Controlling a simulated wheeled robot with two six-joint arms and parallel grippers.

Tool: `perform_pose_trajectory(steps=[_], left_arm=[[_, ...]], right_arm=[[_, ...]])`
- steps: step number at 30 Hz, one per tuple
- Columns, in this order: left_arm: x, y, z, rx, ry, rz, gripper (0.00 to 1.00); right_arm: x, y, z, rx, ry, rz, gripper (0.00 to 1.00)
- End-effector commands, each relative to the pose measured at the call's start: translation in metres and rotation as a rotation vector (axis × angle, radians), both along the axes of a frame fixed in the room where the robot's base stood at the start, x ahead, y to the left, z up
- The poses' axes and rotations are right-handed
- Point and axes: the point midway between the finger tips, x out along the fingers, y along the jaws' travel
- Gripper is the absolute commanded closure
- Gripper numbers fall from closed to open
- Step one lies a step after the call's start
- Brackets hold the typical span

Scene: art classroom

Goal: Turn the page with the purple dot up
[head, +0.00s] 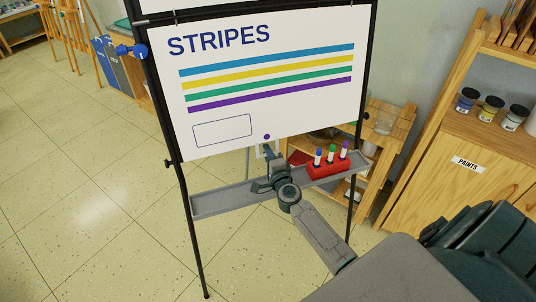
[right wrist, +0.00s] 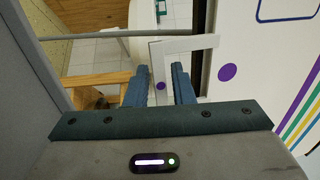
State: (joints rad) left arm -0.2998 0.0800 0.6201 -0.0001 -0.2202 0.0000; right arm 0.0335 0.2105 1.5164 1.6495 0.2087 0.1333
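The page (head: 265,85) headed STRIPES hangs on a black easel, with blue, yellow, green and purple bars. A purple dot (head: 266,136) marks its lower edge; it shows larger in the right wrist view (right wrist: 227,72). A white frame-like tab (head: 262,151) juts below that edge. In the right wrist view the tab (right wrist: 184,43) carries another small purple dot. My right gripper (head: 267,153) is at the tab, just below the page. Its two blue-grey fingers are apart on either side of one tab bar, with narrow gaps seeming to show. My left gripper is out of view.
A grey ledge (head: 232,201) crosses the easel below the page, under my right arm. A red holder (head: 329,169) with several markers stands on its right part. A wooden cabinet (head: 440,180) with paint jars is at right. Tiled floor lies open at left.

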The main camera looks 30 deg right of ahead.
Motion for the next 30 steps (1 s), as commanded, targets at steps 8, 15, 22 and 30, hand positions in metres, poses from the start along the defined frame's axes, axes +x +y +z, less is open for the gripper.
perform_pose_trajectory(steps=[8, 15, 22, 30], left_arm=[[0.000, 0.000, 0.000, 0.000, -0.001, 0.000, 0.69], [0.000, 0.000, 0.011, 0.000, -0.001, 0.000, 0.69], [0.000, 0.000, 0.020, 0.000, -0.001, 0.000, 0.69], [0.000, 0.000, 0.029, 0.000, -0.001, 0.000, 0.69]], right_arm=[[-0.001, 0.000, 0.000, 0.000, 0.000, 0.000, 1.00], [-0.017, 0.004, 0.006, -0.001, 0.002, 0.000, 1.00], [-0.036, 0.008, 0.013, -0.001, 0.000, 0.000, 1.00], [-0.059, 0.013, 0.020, 0.000, -0.001, 0.000, 1.00]])
